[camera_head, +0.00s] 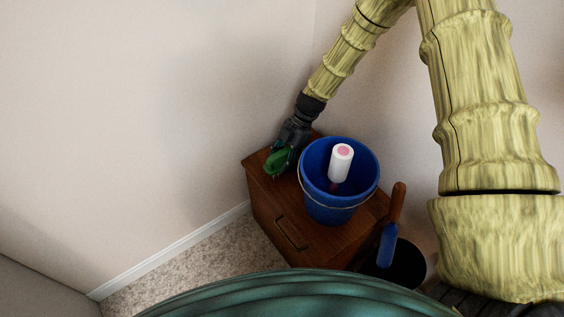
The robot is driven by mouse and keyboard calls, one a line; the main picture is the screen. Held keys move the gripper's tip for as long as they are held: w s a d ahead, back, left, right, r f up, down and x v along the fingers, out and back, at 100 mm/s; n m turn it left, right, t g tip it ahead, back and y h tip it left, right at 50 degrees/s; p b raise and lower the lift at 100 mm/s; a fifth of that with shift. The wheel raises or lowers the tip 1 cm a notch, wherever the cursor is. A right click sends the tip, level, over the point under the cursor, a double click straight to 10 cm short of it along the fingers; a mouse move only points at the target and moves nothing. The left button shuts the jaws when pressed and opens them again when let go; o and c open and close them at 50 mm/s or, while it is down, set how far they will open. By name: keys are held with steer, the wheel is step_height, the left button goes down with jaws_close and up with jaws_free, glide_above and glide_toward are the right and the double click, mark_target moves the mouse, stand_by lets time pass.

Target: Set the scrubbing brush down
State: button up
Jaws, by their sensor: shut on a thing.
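A green scrubbing brush (276,162) is at the left end of the top of a brown wooden cabinet (284,215). My gripper (286,150) is shut on the brush, left of the blue bucket. The fingers are dark and small in the view, and they partly hide the brush. The brush is at or just above the cabinet top; I cannot tell whether it touches the wood.
A blue bucket (328,205) with a wire handle stands on the cabinet, holding a white and pink bottle (341,160). A dark pot (409,265) with a blue-bladed, wooden-handled tool (388,240) is at the right. Walls stand close behind and left.

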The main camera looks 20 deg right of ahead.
mark_target(289, 148)
steer(key=shift+f, duration=0.25)
steer(key=shift+f, duration=0.15)
steer(key=o, duration=1.1)
steer(key=shift+p+v, duration=0.6)
steer(key=shift+v, duration=3.3)
